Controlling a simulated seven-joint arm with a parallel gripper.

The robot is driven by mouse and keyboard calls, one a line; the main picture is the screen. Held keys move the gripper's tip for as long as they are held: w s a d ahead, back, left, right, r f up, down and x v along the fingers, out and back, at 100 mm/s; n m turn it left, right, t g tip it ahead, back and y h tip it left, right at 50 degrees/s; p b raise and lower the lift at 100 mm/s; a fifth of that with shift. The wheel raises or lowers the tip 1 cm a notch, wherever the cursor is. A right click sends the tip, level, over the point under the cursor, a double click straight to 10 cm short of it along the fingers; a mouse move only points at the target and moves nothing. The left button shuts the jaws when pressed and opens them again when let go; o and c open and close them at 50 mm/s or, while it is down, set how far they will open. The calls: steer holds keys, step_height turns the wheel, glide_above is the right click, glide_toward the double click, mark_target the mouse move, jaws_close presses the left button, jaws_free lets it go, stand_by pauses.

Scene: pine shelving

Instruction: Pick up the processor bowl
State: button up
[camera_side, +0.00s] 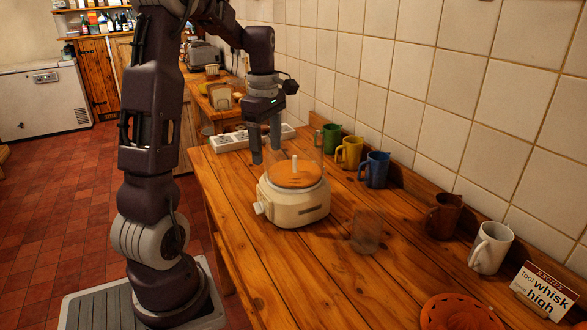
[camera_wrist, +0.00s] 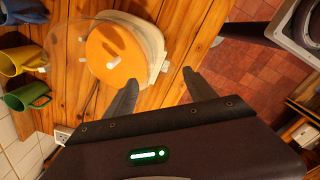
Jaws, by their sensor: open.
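The food processor has a cream base (camera_side: 293,207) with a dial on its left side and stands on the wooden counter. An orange disc (camera_side: 297,175) with a white centre post sits on top of it. The clear processor bowl (camera_side: 309,150) shows faintly around and above the disc; its see-through edge is hard to make out. In the wrist view the disc (camera_wrist: 114,52) and the bowl's round clear rim (camera_wrist: 152,27) lie ahead of the fingertips. My gripper (camera_side: 266,158) is open and empty, pointing down just behind and left of the bowl. Its two fingers (camera_wrist: 160,79) are spread apart.
Green (camera_side: 330,138), yellow (camera_side: 349,152) and blue (camera_side: 375,169) mugs line the tiled wall. A clear tumbler (camera_side: 367,231) stands right of the processor. Brown (camera_side: 443,214) and white (camera_side: 490,247) mugs, a recipe card (camera_side: 544,290) and an orange dish (camera_side: 458,314) are further right.

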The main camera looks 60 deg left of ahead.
mark_target(269, 158)
steer(key=f, duration=0.2)
steer(key=d+f, duration=0.1)
steer(key=f, duration=0.1)
steer(key=shift+f, duration=0.8)
jaws_close()
